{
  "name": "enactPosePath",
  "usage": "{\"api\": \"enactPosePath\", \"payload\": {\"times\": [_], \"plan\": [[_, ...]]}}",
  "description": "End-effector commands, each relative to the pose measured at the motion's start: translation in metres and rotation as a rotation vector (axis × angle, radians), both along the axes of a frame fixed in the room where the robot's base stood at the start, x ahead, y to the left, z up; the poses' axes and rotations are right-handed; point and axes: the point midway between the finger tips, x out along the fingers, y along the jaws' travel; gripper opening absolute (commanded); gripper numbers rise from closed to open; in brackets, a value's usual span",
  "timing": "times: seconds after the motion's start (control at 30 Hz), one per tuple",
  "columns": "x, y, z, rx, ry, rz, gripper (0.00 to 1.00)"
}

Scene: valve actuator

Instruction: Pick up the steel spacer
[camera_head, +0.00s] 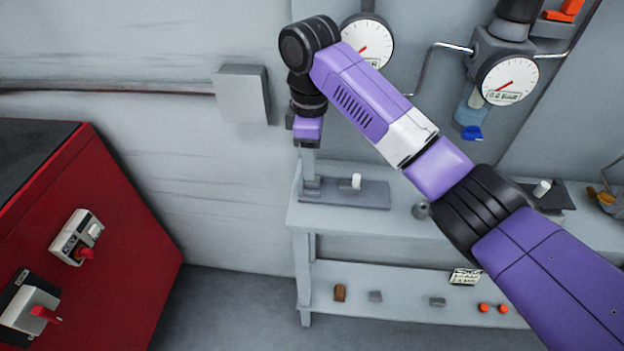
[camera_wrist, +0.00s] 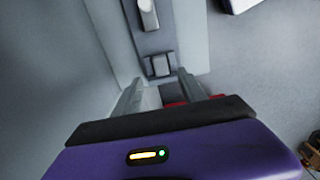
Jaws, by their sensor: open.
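A small grey block, which looks like the steel spacer (camera_head: 312,185), sits at the left end of a dark mat (camera_head: 375,195) on the bench. It also shows in the wrist view (camera_wrist: 160,65), near the mat's end. My gripper (camera_head: 308,168) points down at the left end of the bench, over the block. In the wrist view my gripper (camera_wrist: 160,80) has its two fingers apart, one toward each side of the block, with nothing held. I cannot tell whether the fingertips are level with the block or above it.
A white cylinder (camera_head: 356,181) stands on the mat beside the block. A wall box (camera_head: 241,94) and gauges (camera_head: 367,41) are close behind my arm. The lower shelf (camera_head: 400,313) holds several small parts. A red cabinet (camera_head: 90,220) stands at left.

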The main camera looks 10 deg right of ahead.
Motion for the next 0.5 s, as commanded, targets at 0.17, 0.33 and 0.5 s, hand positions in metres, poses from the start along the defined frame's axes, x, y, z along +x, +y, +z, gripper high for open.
{"api": "enactPosePath", "payload": {"times": [0.17, 0.33, 0.5], "plan": [[-0.003, -0.002, -0.022, 0.000, 0.003, -0.001, 0.49], [-0.003, -0.002, -0.043, -0.001, 0.001, -0.001, 0.49], [-0.003, -0.002, -0.049, 0.000, -0.001, 0.000, 0.49]]}}
